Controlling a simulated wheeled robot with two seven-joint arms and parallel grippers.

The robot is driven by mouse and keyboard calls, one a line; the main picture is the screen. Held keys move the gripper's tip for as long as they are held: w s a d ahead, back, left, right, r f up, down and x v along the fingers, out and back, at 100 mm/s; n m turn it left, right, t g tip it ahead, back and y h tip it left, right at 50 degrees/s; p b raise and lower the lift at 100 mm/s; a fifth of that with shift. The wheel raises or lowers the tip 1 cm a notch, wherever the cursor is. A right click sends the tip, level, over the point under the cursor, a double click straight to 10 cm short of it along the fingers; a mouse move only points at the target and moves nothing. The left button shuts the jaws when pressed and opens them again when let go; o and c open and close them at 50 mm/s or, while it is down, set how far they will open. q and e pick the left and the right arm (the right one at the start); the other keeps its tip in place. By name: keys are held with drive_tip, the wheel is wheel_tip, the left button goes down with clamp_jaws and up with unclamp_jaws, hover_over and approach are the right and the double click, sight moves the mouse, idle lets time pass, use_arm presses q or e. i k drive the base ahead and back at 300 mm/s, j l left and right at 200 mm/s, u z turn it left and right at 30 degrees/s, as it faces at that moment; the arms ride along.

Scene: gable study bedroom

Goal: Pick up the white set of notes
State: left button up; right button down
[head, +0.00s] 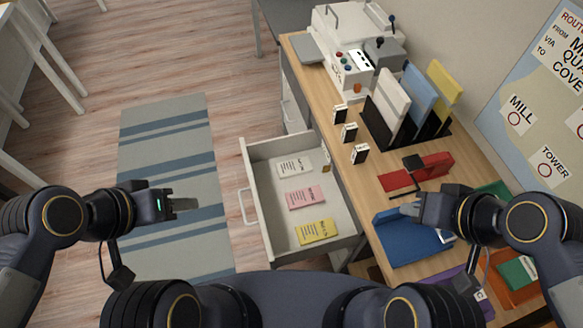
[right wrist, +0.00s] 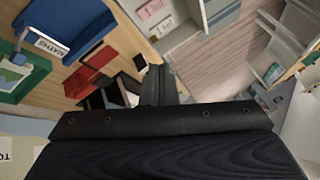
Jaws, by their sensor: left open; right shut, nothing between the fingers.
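The white set of notes (head: 294,167) lies flat in the open drawer (head: 251,184), at its far end in the head view. A pink set (head: 305,197) and a yellow set (head: 317,231) lie nearer in the same drawer. My left gripper (head: 186,205) is open and empty, left of the drawer over the floor and apart from the notes. My right gripper (head: 408,209) is shut and empty above the desk near a blue folder, right of the drawer. Its closed fingers (right wrist: 158,85) also show in the right wrist view.
The desk (head: 345,178) carries a machine (head: 356,45), white, blue and yellow upright binders (head: 391,98), small black-and-white blocks (head: 349,132), a red item (head: 432,167) and a blue folder (head: 411,240). The drawer handle (head: 246,206) sticks out leftward. The striped rug (head: 165,140) is clear.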

sight(285, 169)
drive_tip(key=i+j+z, duration=0.1)
drive_tip(key=z, duration=0.3)
drive_tip(key=i+j+z, duration=0.1)
drive_tip(key=z, duration=0.35)
drive_tip(key=j+z, duration=0.25)
drive_tip(key=z, duration=0.15)
drive_tip(key=i+j+z, duration=0.1)
drive_tip(key=j+z, duration=0.25)
drive_tip(key=j, duration=0.85)
drive_tip(key=j+z, duration=0.4)
drive_tip(key=j, duration=1.35)
drive_tip(key=k+j, duration=0.1)
drive_tip(key=j, duration=0.45)
